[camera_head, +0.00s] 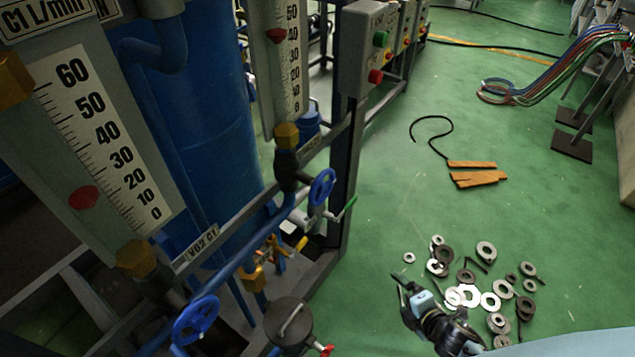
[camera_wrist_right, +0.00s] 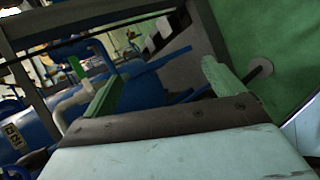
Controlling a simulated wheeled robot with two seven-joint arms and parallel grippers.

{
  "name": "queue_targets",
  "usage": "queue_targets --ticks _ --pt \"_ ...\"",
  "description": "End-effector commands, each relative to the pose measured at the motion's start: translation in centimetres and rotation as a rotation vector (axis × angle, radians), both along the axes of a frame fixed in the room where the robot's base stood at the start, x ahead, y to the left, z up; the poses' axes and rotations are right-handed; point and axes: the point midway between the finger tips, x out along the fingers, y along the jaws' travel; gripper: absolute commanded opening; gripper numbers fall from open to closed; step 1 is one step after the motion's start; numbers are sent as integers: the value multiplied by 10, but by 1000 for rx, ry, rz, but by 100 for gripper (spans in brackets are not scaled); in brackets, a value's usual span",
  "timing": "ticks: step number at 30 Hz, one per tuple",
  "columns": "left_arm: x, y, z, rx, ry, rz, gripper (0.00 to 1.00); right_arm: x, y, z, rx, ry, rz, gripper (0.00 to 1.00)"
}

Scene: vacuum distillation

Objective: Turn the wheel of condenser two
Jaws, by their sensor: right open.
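Two blue handwheels show in the head view. The nearer blue wheel (camera_head: 195,319) sits low on a blue pipe, below the large gauge (camera_head: 105,135) headed C1 L/min. The farther blue wheel (camera_head: 322,187) is below the second, smaller gauge (camera_head: 279,65); its small label is too small to read for certain. My right gripper (camera_head: 404,298) is over the floor, right of the frame and apart from both wheels. In the right wrist view my right gripper (camera_wrist_right: 160,90) has its two fingers spread, with nothing held between them. My left gripper is not in view.
A dark metal frame post (camera_head: 344,180) and pipework stand between the gripper and the wheels. A green-handled valve (camera_head: 343,212) sticks out beside the farther wheel. Several metal rings (camera_head: 486,250) and orange pieces (camera_head: 475,174) lie on the green floor. The floor between is mostly clear.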

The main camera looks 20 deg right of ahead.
Motion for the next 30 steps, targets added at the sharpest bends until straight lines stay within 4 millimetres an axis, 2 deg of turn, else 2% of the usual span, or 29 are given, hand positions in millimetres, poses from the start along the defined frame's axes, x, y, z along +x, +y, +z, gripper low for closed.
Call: queue_targets --ticks 1,3,5,6,9,12,15,18,23,30 --pt "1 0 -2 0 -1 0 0 23 2 38 -131 -116 137 94" --pt "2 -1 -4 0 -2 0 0 47 12 90 -339 -280 326 94" --pt "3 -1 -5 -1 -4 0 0 61 25 135 -525 -421 473 94" --pt "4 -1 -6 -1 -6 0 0 67 34 164 -649 -513 559 94" --pt "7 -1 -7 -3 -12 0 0 70 59 226 -937 -723 732 94" --pt "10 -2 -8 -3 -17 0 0 65 81 271 -1174 -890 848 94" --pt "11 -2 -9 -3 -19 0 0 57 96 300 -1339 -1005 910 94" --pt "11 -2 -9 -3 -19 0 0 53 104 315 -1431 -1066 938 94" --pt "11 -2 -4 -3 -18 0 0 59 112 321 -1464 -1088 946 94" --pt "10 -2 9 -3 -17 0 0 88 134 323 -1460 -1086 943 94"
